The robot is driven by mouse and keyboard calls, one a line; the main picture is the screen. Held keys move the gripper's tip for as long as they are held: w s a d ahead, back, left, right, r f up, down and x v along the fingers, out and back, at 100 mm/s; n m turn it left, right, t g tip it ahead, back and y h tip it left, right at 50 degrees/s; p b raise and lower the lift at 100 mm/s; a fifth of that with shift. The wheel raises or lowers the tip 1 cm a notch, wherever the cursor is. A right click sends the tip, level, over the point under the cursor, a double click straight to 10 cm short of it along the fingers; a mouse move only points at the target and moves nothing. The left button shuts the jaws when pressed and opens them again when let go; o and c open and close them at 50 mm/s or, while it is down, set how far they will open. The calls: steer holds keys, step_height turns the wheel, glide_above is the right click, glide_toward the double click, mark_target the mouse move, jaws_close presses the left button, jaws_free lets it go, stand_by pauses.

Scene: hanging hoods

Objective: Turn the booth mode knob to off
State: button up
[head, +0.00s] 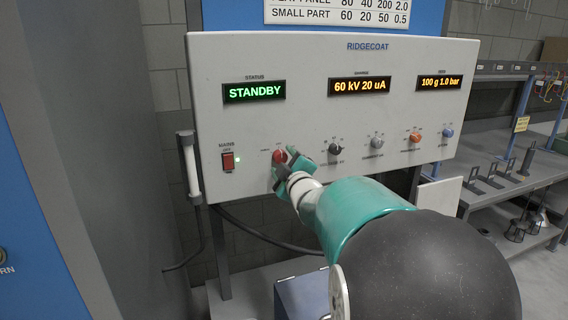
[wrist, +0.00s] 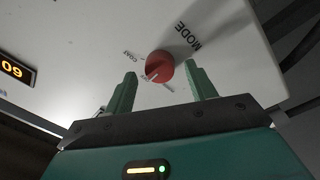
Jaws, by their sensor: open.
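The red mode knob (head: 278,156) sits low on the left half of the white control panel (head: 300,60). In the wrist view the knob (wrist: 159,65) shows between my two green fingers, with "MODE" lettered to its right and "COAT" to its left. Its pale pointer line aims down-left in that view, toward small lettering that I cannot read surely. My gripper (head: 286,164) is at the knob in the head view; in the wrist view my gripper (wrist: 162,72) is open, with a gap between each finger and the knob. The status display (head: 254,91) reads STANDBY.
A red mains switch (head: 228,161) is left of the knob. A black knob (head: 335,149), a grey knob (head: 377,142), an orange knob (head: 415,137) and a blue knob (head: 448,132) stand to the right. A white-handled tool (head: 191,168) hangs at the panel's left edge.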

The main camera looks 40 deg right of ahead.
steer(key=v, duration=1.3)
steer(key=shift+s, duration=0.2)
steer(key=shift+a+f, duration=0.1)
steer(key=s+a+f+m+g+y, duration=0.1)
steer(key=s+a+f+m+g, duration=0.1)
steer(key=a, duration=0.6)
steer(key=s+a+f+m+g+y, duration=0.2)
steer(key=s+a+f+m+g, duration=0.1)
steer(key=s+a+f+g, duration=0.2)
steer(key=s+a+f+m+g+y, duration=0.2)
steer(key=s+a+f+m+g, duration=0.1)
steer(key=s+a, duration=0.4)
steer(key=a+f+g, duration=0.1)
steer(key=a+g, duration=0.1)
steer(key=a, duration=0.1)
steer(key=shift+s+a, duration=0.3)
steer(key=shift+s, duration=0.1)
steer(key=shift+f, duration=0.1)
stand_by(0.4)
